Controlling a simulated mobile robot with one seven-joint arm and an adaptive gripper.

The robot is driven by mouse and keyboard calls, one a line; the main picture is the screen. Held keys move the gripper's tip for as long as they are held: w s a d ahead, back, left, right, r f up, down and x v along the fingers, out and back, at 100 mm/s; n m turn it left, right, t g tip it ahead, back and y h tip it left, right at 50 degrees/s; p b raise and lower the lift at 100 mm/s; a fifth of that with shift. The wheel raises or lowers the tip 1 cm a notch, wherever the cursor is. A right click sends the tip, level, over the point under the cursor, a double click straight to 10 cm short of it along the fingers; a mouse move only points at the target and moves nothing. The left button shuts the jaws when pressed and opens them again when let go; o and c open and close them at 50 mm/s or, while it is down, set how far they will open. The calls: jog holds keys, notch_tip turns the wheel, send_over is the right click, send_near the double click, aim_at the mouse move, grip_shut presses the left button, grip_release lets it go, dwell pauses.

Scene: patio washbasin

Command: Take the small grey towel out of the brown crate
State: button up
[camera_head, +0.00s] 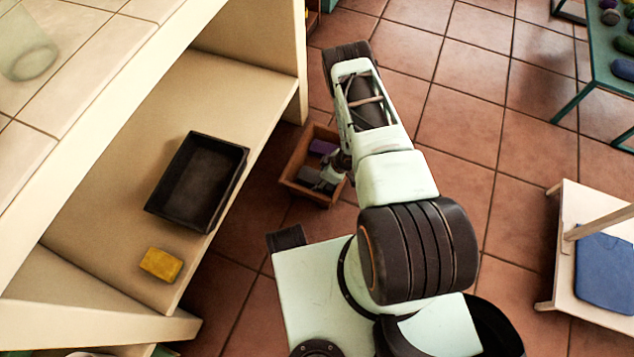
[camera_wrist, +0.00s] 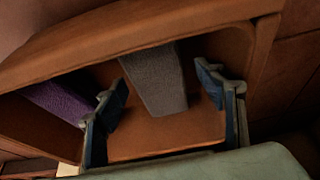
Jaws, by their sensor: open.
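The brown crate (camera_head: 295,156) stands on the tiled floor by the shelf unit; its rim (camera_wrist: 130,32) crosses the top of the wrist view. The small grey towel (camera_wrist: 154,82) lies inside it, against the wall that is far in the wrist view. In the head view a grey patch of it (camera_head: 307,174) shows beside my gripper. My gripper (camera_wrist: 163,82) is open and reaches into the crate, with one finger on each side of the towel's near part. I see gaps between towel and fingers; the fingers' depth beside it is hard to judge.
A purple cloth (camera_wrist: 60,100) lies in the crate left of the grey towel; it shows also in the head view (camera_head: 322,147). The shelf holds a black tray (camera_head: 202,178) and a yellow sponge (camera_head: 161,265). A chair with a blue cushion (camera_head: 606,268) stands right.

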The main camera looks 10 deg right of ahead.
jog(key=shift+x, duration=0.95)
jog(key=shift+r, duration=0.1)
jog(key=c, duration=1.4)
jog(key=shift+r, duration=0.1)
